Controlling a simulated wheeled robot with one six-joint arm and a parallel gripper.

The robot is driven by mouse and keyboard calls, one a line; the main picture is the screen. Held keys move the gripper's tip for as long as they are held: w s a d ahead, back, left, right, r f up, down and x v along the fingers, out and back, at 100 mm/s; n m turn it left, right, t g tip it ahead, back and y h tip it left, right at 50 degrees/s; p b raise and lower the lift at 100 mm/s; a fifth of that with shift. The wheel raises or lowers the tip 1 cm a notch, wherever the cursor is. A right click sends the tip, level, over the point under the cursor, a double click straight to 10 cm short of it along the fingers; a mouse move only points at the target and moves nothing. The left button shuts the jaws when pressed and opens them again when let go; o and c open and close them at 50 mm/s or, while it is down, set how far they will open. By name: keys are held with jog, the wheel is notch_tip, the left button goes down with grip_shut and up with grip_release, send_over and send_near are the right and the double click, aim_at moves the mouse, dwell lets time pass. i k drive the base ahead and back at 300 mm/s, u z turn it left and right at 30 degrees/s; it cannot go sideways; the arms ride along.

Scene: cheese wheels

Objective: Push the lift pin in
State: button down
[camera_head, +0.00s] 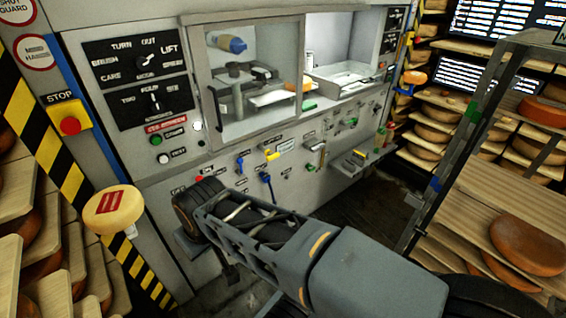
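The machine's grey front panel (220,178) fills the middle of the head view. Its lower part carries several small pins and levers, among them a blue-handled one (266,178), a yellow-handled one (271,155) and a small blue one (239,162). I cannot tell which is the lift pin; labels there are too small to read. An upper dial plate (135,58) bears the word LIFT. My arm reaches from the lower right towards the panel's lower left. My gripper (190,246) is at its far end, low by the panel, mostly hidden by the wrist; its fingers cannot be made out.
A red stop button (70,125) on a yellow box is at the left. A cheese-like knob (113,212) stands out at lower left. A glazed window (252,80) is above the pins. A rack with cheese wheels (526,245) stands close at the right.

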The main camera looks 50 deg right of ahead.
aim_at(268, 153)
jog(key=z, duration=1.55)
jog(key=i, duration=0.45)
jog(key=u, duration=2.4)
jog(key=k, duration=0.75)
jog(key=z, duration=1.05)
jog(key=i, duration=0.5)
jog(key=u, duration=0.1)
